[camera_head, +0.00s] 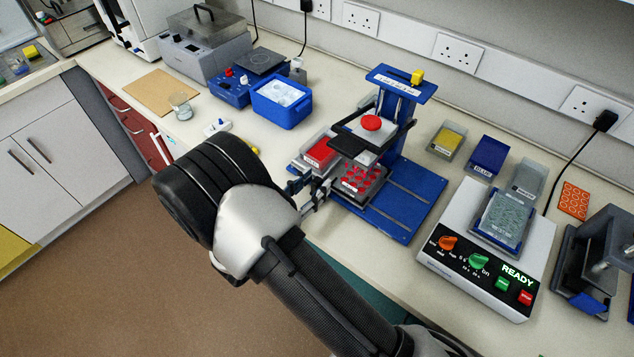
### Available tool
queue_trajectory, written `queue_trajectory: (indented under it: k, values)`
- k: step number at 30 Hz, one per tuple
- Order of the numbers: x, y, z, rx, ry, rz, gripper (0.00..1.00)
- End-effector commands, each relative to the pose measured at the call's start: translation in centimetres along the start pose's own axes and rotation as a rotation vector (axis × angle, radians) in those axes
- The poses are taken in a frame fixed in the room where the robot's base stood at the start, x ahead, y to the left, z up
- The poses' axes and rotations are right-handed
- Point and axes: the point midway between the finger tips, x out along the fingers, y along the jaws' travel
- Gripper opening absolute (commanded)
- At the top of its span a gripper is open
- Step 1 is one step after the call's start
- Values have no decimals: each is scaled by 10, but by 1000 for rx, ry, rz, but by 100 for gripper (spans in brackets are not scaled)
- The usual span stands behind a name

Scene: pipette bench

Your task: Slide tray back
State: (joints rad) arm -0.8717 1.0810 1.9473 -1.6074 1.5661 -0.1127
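A dark tray (348,193) with several red pieces in it sits on the blue baseplate (424,198) of the blue press stand (401,84), low under its raised platform with a red round knob. Beside it on the left is a box with a red labelled top (320,151). My gripper (318,194) is low at the left front side of the tray, close to its edge. My arm comes from the lower right and bends over the bench edge. The fingertips are small and partly hidden, so I cannot tell whether they touch the tray or are open.
Right of the stand are a yellow-topped box (448,139), a blue box (486,157) and a white control unit (487,247) reading READY. A blue ice tub (282,102) and a glass beaker (181,106) stand at the left. The right part of the baseplate is clear.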

Motion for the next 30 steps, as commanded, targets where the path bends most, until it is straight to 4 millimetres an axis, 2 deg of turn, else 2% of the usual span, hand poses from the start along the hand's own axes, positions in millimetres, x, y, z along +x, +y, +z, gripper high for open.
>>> queue_trajectory:
  k: [3, 6, 15, 30]
  values:
    - [13, 0, 0, 0, 0, -2, 38]
    - [18, 0, 0, 0, 0, -1, 38]
    - [19, 0, 0, 0, 0, 0, 38]
    - [19, 0, 0, 0, 0, 0, 4]
